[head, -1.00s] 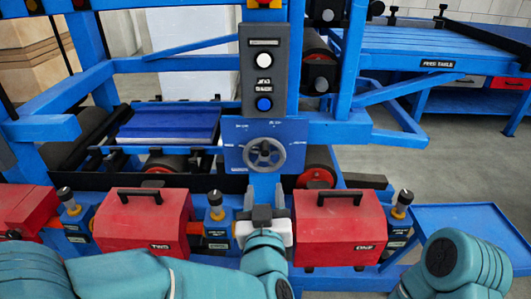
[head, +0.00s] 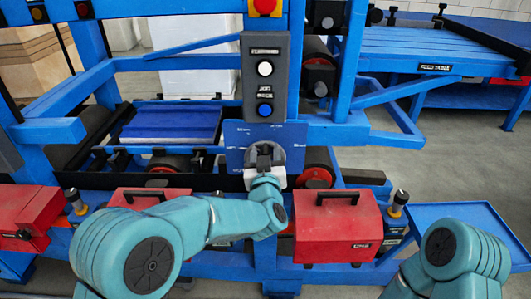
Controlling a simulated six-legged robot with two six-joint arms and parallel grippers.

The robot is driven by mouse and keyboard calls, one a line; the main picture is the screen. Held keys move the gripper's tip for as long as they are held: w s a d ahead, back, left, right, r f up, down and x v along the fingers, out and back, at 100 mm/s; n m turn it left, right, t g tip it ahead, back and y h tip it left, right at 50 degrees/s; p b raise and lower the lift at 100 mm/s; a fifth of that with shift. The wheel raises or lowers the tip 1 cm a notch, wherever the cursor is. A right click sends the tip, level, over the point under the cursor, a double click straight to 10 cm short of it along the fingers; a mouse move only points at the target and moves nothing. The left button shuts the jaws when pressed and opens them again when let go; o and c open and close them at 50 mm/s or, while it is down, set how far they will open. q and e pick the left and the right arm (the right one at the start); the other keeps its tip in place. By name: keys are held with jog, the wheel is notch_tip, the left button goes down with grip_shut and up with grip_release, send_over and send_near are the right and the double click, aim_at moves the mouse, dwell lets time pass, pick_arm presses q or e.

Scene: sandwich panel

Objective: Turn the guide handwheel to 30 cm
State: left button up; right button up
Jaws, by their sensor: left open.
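The guide handwheel (head: 277,147) is a grey wheel on a blue scale plate (head: 236,134) in the middle of the head view. My left gripper (head: 264,156) is open in front of the wheel and hides most of it. I cannot tell whether the fingers touch the wheel. The plate bears small white marks around the wheel, too small to read and partly covered. My right arm shows at the lower right, and its gripper is out of view.
Above the wheel is a grey control box (head: 264,75) with a white and a blue button, and a red button (head: 265,6) higher up. Red boxes with handles stand at left and right, one (head: 337,228) right of my left arm. A blue tray (head: 463,216) lies at right.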

pick_arm(q)
jog(key=shift+c, duration=0.9)
grip_shut()
